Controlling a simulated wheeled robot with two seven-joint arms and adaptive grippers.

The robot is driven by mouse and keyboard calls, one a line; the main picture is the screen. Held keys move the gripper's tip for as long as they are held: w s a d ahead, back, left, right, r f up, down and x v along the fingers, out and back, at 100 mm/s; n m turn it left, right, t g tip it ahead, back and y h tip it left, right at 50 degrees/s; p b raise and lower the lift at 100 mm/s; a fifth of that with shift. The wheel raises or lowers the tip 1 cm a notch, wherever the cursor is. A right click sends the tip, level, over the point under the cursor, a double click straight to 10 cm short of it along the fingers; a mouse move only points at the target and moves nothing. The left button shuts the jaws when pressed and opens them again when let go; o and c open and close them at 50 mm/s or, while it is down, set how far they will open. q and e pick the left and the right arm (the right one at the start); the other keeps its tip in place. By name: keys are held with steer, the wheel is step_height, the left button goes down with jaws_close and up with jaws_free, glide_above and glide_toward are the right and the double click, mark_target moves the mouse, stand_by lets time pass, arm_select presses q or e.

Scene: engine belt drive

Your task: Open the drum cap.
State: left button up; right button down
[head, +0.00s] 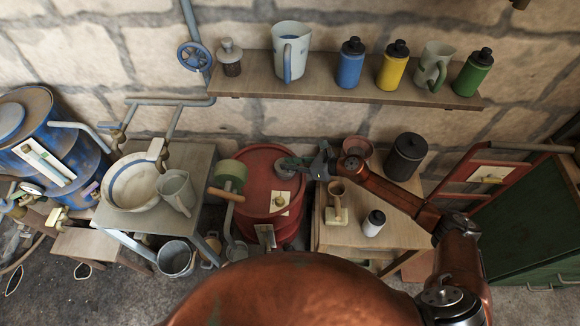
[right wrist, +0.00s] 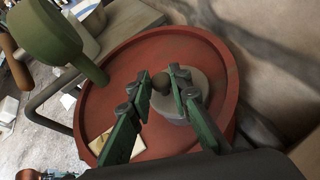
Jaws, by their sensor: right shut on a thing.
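The red drum (head: 258,178) stands on the floor in the middle of the head view, below the shelf. Its round top also shows in the right wrist view (right wrist: 125,72). A round grey cap (right wrist: 197,92) with a small dark knob (right wrist: 161,85) sits on the drum top, toward the right in the wrist view. My right gripper (head: 296,163) reaches over the drum from the right. In the wrist view its green fingers (right wrist: 161,77) are shut around the knob. The arm hides part of the cap. My left gripper is in neither view.
A green funnel-like vessel (head: 230,175) stands close at the drum's left. A wooden table (head: 390,235) with several containers stands at its right. A shelf (head: 360,82) with bottles and jugs hangs above. A grey table (head: 140,226) is farther left.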

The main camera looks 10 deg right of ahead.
steer(key=shift+a+r+g, duration=0.2)
steer(key=shift+r+g, duration=0.1)
steer(key=shift+r, duration=0.1)
steer(key=shift+w+d+r+m+g+p, duration=0.1)
steer(key=shift+w+r+m+g+p, duration=0.2)
steer(key=shift+w+m+g+p, duration=0.25)
steer(key=shift+w+d+r+m+g+b, duration=0.15)
steer(key=shift+w+r+m+g+b, duration=0.35)
steer(key=shift+w+m+g, duration=0.4)
steer(key=shift+s, duration=0.1)
